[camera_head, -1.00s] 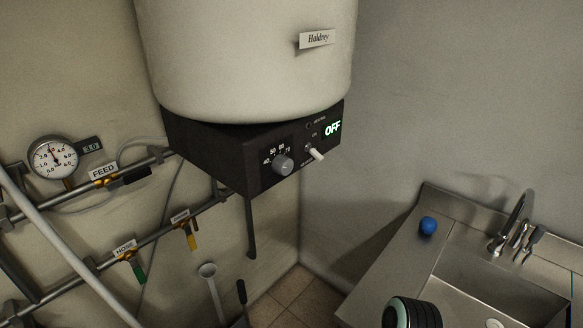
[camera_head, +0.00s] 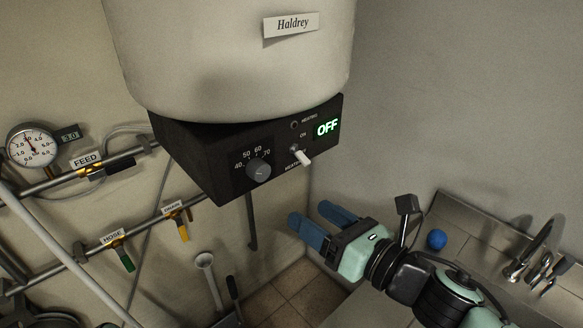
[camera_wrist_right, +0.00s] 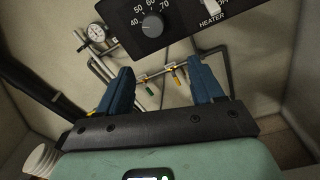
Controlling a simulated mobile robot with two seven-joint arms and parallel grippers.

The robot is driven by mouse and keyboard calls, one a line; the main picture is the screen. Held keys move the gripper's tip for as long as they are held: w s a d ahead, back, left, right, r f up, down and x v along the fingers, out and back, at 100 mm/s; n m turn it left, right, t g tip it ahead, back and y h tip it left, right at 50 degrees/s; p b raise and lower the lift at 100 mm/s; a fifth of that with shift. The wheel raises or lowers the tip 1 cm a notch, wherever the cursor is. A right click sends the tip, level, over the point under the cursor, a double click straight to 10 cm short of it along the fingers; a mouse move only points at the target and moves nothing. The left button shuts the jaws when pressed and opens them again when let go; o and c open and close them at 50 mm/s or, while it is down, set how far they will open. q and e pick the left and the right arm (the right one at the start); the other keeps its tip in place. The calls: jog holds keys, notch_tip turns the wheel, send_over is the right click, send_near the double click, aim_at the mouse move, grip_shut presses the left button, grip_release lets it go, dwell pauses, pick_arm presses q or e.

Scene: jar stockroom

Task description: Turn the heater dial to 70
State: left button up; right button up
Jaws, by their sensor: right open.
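The heater dial (camera_head: 258,170) is a round grey knob on the black control box (camera_head: 215,160) under the white tank. Numbers 40, 50, 60 and 70 arc above it; which one its mark points at is too small to tell. It also shows at the top of the right wrist view (camera_wrist_right: 152,24). A white switch (camera_head: 303,157) and a green display (camera_head: 327,127) reading OFF are to its right. My right gripper (camera_head: 306,221), with blue fingers, is open and empty, below and right of the dial, apart from the box. My left gripper is not in view.
A white tank (camera_head: 230,60) labelled Haldrey hangs above the box. Pipes with FEED (camera_head: 87,160) and HOSE (camera_head: 113,236) tags and a gauge (camera_head: 33,145) line the left wall. A steel sink (camera_head: 470,215) with a blue ball (camera_head: 436,239) is at right.

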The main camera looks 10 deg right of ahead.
aim_at(264, 173)
jog(key=shift+n, duration=0.7)
jog(key=x, duration=0.3)
jog(key=r+b+x, duration=0.1)
jog(key=x, duration=0.3)
jog(key=r+x, duration=0.1)
jog(key=x, duration=0.3)
jog(key=shift+a+r+b, duration=0.1)
jog(key=shift+r+b, duration=0.15)
jog(key=shift+b, duration=0.05)
jog(key=shift+w+a, duration=0.35)
jog(key=shift+w, duration=0.15)
jog(key=c, duration=1.1)
